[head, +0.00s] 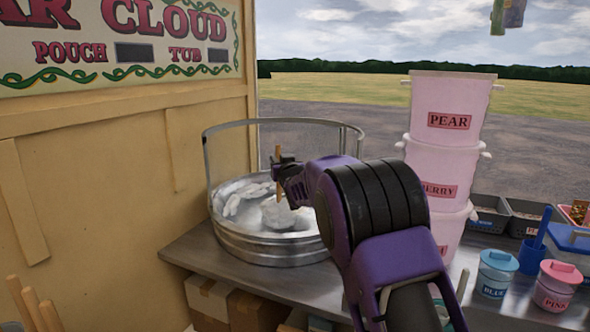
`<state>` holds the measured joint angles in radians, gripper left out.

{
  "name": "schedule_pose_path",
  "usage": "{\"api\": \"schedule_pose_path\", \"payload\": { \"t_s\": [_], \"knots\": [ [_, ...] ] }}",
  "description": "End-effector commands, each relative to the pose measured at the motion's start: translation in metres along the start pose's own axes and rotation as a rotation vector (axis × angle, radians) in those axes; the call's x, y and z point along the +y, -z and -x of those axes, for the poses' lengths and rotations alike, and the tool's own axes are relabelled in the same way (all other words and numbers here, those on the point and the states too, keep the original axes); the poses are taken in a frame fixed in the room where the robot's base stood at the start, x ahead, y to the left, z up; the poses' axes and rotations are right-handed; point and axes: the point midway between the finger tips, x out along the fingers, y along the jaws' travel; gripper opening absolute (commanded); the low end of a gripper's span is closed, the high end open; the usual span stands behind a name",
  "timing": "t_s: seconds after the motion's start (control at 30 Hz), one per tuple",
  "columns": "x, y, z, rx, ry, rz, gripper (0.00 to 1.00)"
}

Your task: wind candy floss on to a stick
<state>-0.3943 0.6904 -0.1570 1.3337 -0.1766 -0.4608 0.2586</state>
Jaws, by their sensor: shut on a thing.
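The candy floss machine (265,252) is a round metal bowl with a raised rail around it, standing on the counter. White floss (247,192) lies inside the bowl on the left. A pale rounded lump (284,212) shows near the bowl's middle; I cannot tell whether it is floss or the spinner head. My gripper (281,170) is over the bowl, shut on a light wooden stick (277,153). The stick is roughly upright and its top end stands above the jaws. Its lower end is hard to make out below my gripper. My arm hides the bowl's right side.
Stacked pink tubs (450,105) stand right of the bowl, behind my arm. A blue-lidded jar (495,275), a pink-lidded jar (556,287) and grey trays (490,212) are at right. More wooden sticks (32,302) stand at lower left. A yellow wall (120,200) bounds the left.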

Motion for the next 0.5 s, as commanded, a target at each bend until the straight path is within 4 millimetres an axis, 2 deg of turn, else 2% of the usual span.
{"api": "schedule_pose_path", "payload": {
  "t_s": [0.1, 0.4, 0.5],
  "knots": [
    [-0.022, 0.000, -0.008, 0.001, 0.003, 0.000, 0.00],
    [-0.059, 0.001, -0.042, 0.000, 0.002, 0.000, 0.00],
    [-0.063, 0.005, -0.058, -0.001, 0.000, 0.002, 0.00]
  ]
}}
